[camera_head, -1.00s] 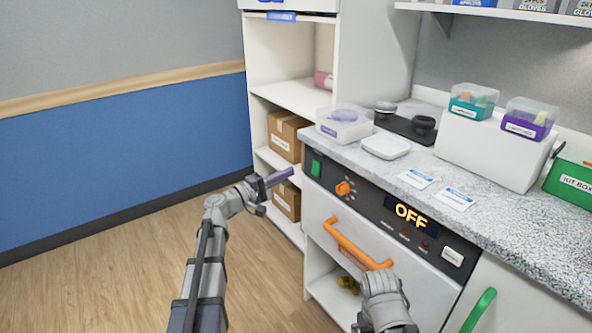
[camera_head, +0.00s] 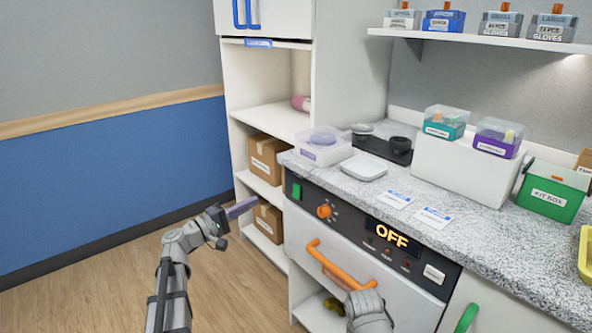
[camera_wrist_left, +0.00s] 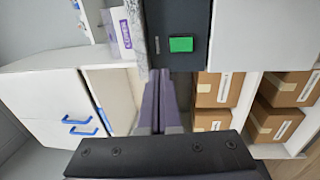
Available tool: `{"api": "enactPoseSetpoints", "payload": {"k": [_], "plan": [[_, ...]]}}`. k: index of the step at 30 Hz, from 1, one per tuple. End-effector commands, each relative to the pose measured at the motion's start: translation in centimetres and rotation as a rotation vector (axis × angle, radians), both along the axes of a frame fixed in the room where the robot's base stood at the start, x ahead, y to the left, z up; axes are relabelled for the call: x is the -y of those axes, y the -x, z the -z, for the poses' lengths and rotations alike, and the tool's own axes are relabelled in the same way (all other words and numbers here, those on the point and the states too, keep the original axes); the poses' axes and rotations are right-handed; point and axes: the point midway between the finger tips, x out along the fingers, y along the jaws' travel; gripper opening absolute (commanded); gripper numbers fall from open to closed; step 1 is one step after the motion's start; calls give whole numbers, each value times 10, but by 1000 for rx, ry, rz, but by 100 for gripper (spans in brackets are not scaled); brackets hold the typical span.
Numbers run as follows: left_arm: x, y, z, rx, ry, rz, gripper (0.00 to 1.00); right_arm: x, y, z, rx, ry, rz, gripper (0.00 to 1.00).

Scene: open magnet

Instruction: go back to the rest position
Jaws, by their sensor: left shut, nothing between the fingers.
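My left gripper (camera_head: 242,207) is in the head view at lower left, in free space in front of the open shelf. Its two purple fingers are shut with nothing between them. They also show pressed together in the left wrist view (camera_wrist_left: 159,100). My right arm's grey wrist (camera_head: 369,308) is at the bottom centre of the head view, just below the orange handle (camera_head: 341,268) of the closed front panel. The fingers of my right gripper cannot be made out clearly there.
The control panel reads OFF (camera_head: 386,233), beside an orange knob (camera_head: 325,210) and a green switch (camera_head: 296,190). The speckled counter (camera_head: 465,225) holds boxes and a white tray (camera_head: 363,168). The wooden floor at left (camera_head: 100,290) is clear.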

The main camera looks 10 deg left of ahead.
Motion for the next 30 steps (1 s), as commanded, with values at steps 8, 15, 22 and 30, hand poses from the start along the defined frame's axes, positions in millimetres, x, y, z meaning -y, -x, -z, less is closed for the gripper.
{"api": "enactPoseSetpoints", "payload": {"k": [8, 15, 22, 30], "plan": [[106, 24, 56, -118, -243, 205, 0, 0, 0, 0, 0, 0, 0, 100], [224, 107, 155, -303, -715, 546, 0, 0, 0, 0, 0, 0, 0, 100], [255, 197, 225, -452, -1215, 799, 0, 0, 0, 0, 0, 0, 0, 100], [237, 252, 246, -544, -1644, 910, 0, 0, 0, 0, 0, 0, 0, 100]]}}
